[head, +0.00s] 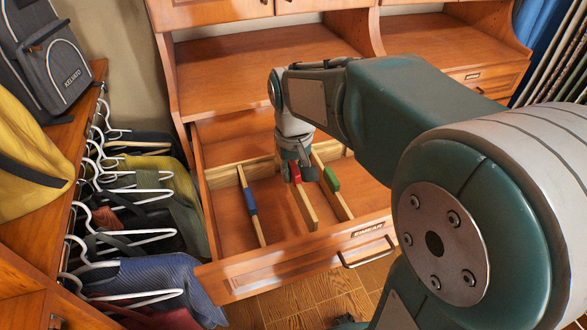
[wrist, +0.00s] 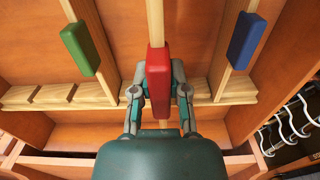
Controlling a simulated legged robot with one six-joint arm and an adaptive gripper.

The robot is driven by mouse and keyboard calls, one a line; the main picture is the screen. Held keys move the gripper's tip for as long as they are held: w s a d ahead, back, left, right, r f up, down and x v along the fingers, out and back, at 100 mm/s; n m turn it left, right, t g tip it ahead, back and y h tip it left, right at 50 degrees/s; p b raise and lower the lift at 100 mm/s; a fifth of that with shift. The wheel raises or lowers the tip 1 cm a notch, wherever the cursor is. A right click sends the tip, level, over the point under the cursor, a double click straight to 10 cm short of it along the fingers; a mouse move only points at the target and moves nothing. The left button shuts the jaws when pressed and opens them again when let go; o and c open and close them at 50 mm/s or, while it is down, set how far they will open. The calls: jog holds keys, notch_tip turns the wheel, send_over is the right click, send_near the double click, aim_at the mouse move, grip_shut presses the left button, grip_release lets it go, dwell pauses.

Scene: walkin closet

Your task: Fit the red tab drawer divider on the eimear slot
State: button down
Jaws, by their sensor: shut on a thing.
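The red tab divider (head: 305,201) is a pale wooden strip with a red block on top. It stands on edge inside the open drawer (head: 285,270), whose front label (head: 367,230) appears to read EIMEAR. My gripper (head: 294,172) is shut on the red tab. In the wrist view the two fingers (wrist: 158,92) press the red tab (wrist: 158,72) from both sides. A slotted wooden rail (wrist: 105,93) crosses behind the fingers. They hide where the divider meets the rail, so I cannot tell whether it sits in a slot.
A blue tab divider (head: 250,202) stands left of the red one and a green tab divider (head: 332,180) stands right, both in the same drawer. Clothes on white hangers (head: 140,190) crowd the drawer's left side. A closed labelled drawer (head: 485,78) is at the right.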

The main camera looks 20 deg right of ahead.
aim_at(292, 191)
jog(key=shift+a+f, duration=0.15)
jog(key=shift+f, duration=2.7)
dwell(0.5)
jog(key=c, duration=0.5)
grip_release()
jog(key=shift+c, duration=0.2)
notch_tip(292, 191, up, 12)
jog(key=shift+f, duration=0.1)
dwell(0.4)
